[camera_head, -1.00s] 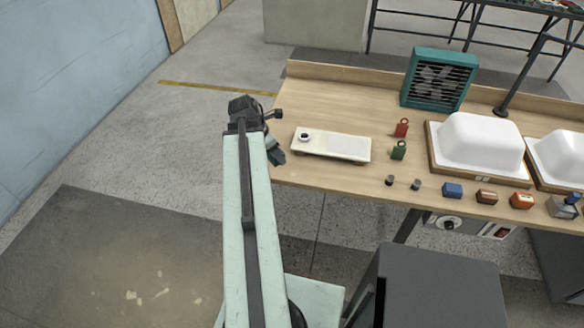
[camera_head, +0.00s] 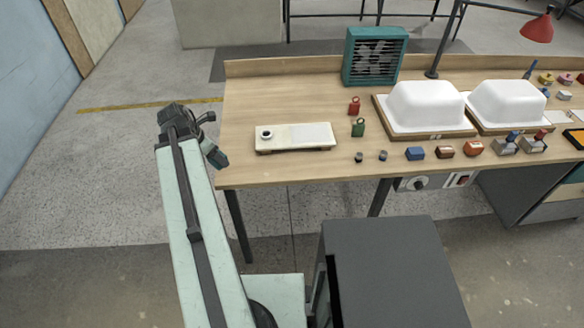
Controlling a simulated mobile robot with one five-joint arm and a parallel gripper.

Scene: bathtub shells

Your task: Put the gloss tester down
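My gripper (camera_head: 214,154) is at the end of my pale green arm, just off the left edge of the workbench (camera_head: 300,174). It looks small and dark, with a teal part at its lower end. I cannot tell whether that part is a finger or a held thing, so the gloss tester cannot be made out for sure. A long pale board (camera_head: 312,136) lies on the bench to the right of my gripper, apart from it. A small dark-rimmed round piece (camera_head: 266,134) sits at the board's left end.
A red weight (camera_head: 354,106) and a green weight (camera_head: 358,127) stand right of the board. Small blocks, including a blue one (camera_head: 415,153), line the front edge. White tub shells (camera_head: 426,104) and a teal fan box (camera_head: 374,56) stand behind. Bare bench lies around the board.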

